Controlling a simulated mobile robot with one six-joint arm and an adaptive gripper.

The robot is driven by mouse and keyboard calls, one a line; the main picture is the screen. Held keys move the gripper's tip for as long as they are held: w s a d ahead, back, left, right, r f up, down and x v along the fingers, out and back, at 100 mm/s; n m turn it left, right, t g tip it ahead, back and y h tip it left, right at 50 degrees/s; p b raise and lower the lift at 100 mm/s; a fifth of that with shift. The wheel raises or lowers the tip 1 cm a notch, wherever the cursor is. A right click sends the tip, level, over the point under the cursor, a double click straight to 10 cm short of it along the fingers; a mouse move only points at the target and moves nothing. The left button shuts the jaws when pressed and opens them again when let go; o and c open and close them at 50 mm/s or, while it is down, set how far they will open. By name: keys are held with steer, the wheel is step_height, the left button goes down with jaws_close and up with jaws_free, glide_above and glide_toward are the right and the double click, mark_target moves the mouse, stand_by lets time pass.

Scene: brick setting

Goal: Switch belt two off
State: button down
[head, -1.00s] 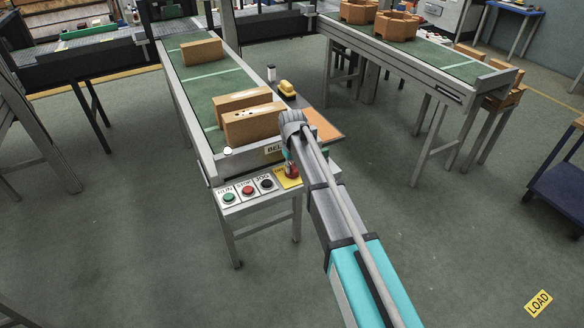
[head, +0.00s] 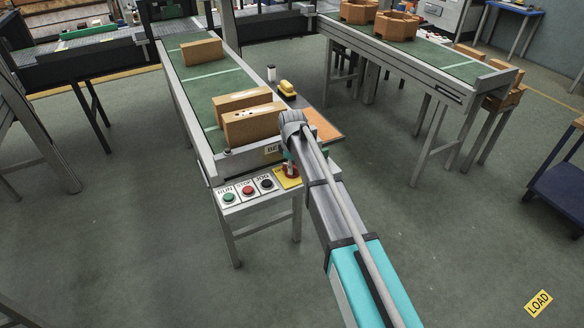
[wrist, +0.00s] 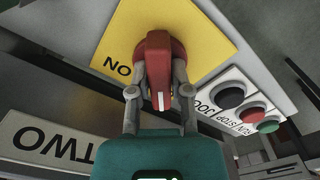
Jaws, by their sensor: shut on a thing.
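A red rotary handle (wrist: 158,48) sits on a yellow plate (wrist: 215,38) in the wrist view, with the word "ON" readable to its left. My gripper (wrist: 161,78) is shut on the red handle, one finger on each side. In the head view the handle (head: 291,171) and yellow plate (head: 281,183) show at the right end of the control panel, partly hidden by my arm. A sign reading "TWO" (wrist: 48,140) is at the lower left of the wrist view. The small lamp (head: 228,151) at the belt's near corner is dark.
Green run (head: 229,197), red stop (head: 248,191) and black jog (head: 267,185) buttons are beside the plate. Cartons (head: 252,125) stand on the green belt (head: 205,92). A second conveyor (head: 450,60) is at the right. The floor in front is clear.

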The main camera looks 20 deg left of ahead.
steer(key=shift+n, duration=0.5)
steer(key=c, duration=0.6)
jaws_free()
steer(key=shift+o, duration=0.2)
steer(key=shift+m, duration=0.3)
